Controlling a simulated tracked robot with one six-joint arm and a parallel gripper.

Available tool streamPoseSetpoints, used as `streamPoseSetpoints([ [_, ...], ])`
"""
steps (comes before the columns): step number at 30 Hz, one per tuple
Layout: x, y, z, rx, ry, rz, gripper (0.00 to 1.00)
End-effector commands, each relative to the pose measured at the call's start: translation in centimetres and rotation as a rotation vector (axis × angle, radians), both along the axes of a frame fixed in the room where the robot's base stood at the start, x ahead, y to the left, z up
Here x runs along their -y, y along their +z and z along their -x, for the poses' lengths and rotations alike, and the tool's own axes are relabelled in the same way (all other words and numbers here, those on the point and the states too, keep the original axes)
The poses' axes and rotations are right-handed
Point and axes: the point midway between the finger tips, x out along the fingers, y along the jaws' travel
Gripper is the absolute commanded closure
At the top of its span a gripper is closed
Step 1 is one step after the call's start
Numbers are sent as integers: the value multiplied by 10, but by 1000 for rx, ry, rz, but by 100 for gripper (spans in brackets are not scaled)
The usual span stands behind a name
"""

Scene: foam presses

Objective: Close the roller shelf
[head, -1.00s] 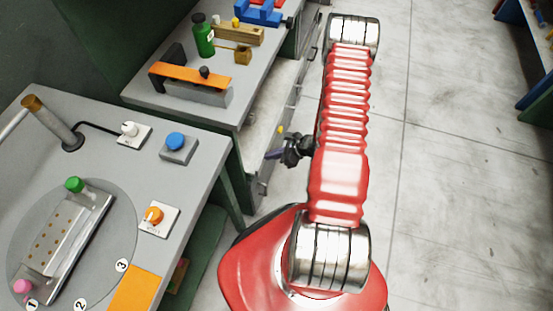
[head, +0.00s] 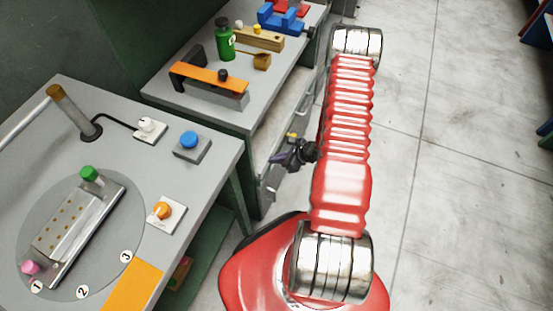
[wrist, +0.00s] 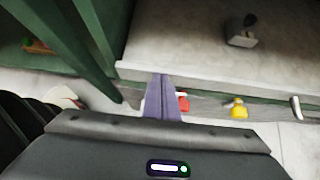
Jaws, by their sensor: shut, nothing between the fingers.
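The roller shelf (head: 284,112) is a pale grey board below the top of the middle workbench. It appears pulled out some way toward the aisle. In the wrist view its flat surface (wrist: 190,50) fills the top, with its front edge running across the middle. My gripper (head: 278,158) is beside the shelf's front edge, its purple fingers pointing left. In the wrist view my gripper (wrist: 162,84) has its fingers together and empty, their tips at or near the shelf edge. I cannot tell whether they touch it. My arm hides part of the shelf front in the head view.
A small grey block (wrist: 241,38) sits on the shelf. A yellow knob (wrist: 238,109) and a metal handle (wrist: 297,107) are along its front. The near table (head: 215,160) with its turntable stands at left, its green legs close by. Floor at right (head: 470,200) is clear.

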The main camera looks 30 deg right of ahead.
Motion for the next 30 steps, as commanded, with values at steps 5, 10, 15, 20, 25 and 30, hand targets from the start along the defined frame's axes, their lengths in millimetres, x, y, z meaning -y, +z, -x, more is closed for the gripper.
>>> streamPoseSetpoints([
  [5,4,1,4,8,9,-1,100],
  [10,17,0,20,2,7,2,100],
  [15,29,19,35,1,8,4,100],
  [20,38,36,51,1,8,4,100],
  [25,48,54,66,1,10,5,100],
  [30,54,67,77,-1,11,3,100],
])
